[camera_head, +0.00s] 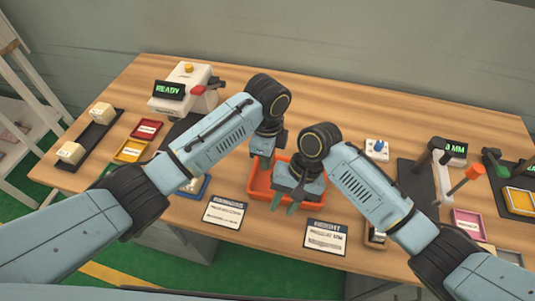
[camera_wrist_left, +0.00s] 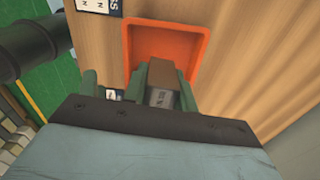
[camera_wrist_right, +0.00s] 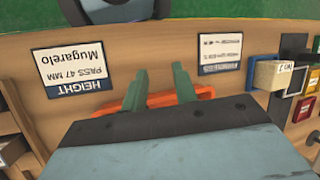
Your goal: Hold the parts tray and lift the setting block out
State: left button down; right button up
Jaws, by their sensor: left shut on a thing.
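The orange parts tray (camera_head: 258,184) sits on the wooden bench, partly hidden by my grippers; it also shows in the left wrist view (camera_wrist_left: 133,40). My left gripper (camera_head: 262,157) is at the tray's back left and is shut on a grey-brown block with a small printed label, the setting block (camera_wrist_left: 162,97). The block lies over the tray's edge in the left wrist view; its height above the floor of the tray is unclear. My right gripper (camera_head: 282,205) is over the tray's near side, fingers apart, with the orange rim (camera_wrist_right: 205,92) visible between and beside them.
Two printed cards (camera_head: 225,211) (camera_head: 326,237) lie along the front edge. A READY device (camera_head: 183,88), small red (camera_head: 145,130) and yellow (camera_head: 131,151) trays and a dark rack with cream blocks (camera_head: 71,152) are left. A gauge stand (camera_head: 441,165) is right.

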jog(key=s+a+f+g+y, duration=0.1)
jog(key=s+a+f+y, duration=0.1)
jog(key=s+a, duration=0.4)
jog(key=s+a+f+g+y, duration=0.2)
jog(key=s+a+f, duration=0.1)
jog(key=s+a, duration=0.3)
jog(key=shift+s+a+f+y, duration=0.15)
jog(key=shift+s+f+y, duration=0.15)
jog(key=shift+s, duration=0.2)
